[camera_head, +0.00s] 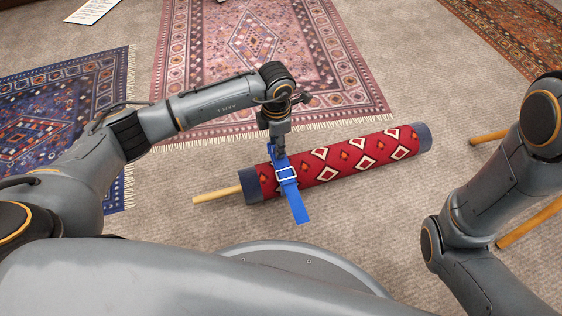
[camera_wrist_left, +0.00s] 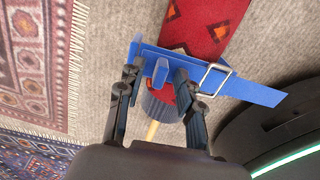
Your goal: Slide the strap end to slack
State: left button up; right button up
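A red rolled rug (camera_head: 340,160) with white diamonds and dark blue ends lies on the carpet. A blue strap (camera_head: 288,180) goes over it near its left end, through a pale metal buckle (camera_head: 286,173). The strap's loose tail (camera_head: 300,208) hangs toward me; it also shows in the left wrist view (camera_wrist_left: 258,92). My left gripper (camera_head: 280,150) is over the strap on the far side of the buckle. In the left wrist view its fingers (camera_wrist_left: 158,78) are apart, with a small raised blue tab (camera_wrist_left: 161,72) between them, no clear contact. My right gripper is out of view.
A wooden pole (camera_head: 217,194) sticks out from the roll's left end. Wooden legs (camera_head: 528,222) stand at the right. Flat rugs lie behind (camera_head: 262,60) and at the left (camera_head: 60,125).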

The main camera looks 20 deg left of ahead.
aim_at(282, 163)
pick_arm(q)
grip_shut()
jog(key=shift+s+d, duration=0.1)
jog(key=shift+s, duration=0.05)
jog(key=shift+s+d+p, duration=0.55)
jog(key=shift+s+p, duration=0.05)
jog(key=shift+s, duration=0.2)
jog(key=shift+s+d+p, duration=0.5)
jog(key=shift+s+p, duration=0.1)
jog(key=shift+s, duration=0.15)
jog(key=shift+o, duration=1)
grip_release()
